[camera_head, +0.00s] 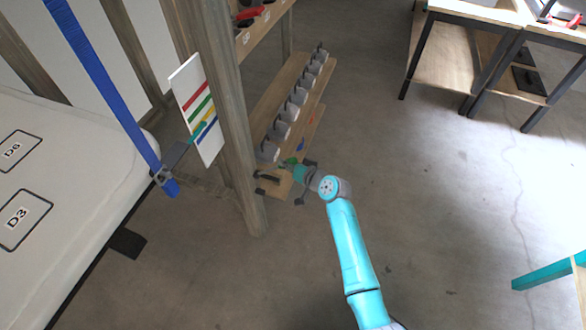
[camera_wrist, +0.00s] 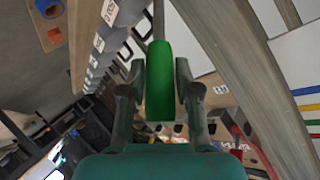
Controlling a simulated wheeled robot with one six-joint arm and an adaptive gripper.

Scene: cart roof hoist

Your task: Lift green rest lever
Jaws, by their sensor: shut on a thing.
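The green rest lever (camera_wrist: 159,82) stands upright between the two fingers in the wrist view. My gripper (camera_wrist: 160,98) is shut on it, with one dark finger along each side. In the head view my gripper (camera_head: 286,176) is at the near end of the lower wooden shelf, beside the wooden post. Only a small patch of green (camera_head: 292,161) shows there, as the gripper hides most of the lever. A thin grey rod rises behind the lever in the wrist view.
The wooden post (camera_head: 237,140) stands close left of my gripper. A row of grey blocks with dark handles (camera_head: 290,105) runs along the shelf. A white board with coloured stripes (camera_head: 198,110) and a blue strap (camera_head: 100,80) are at left.

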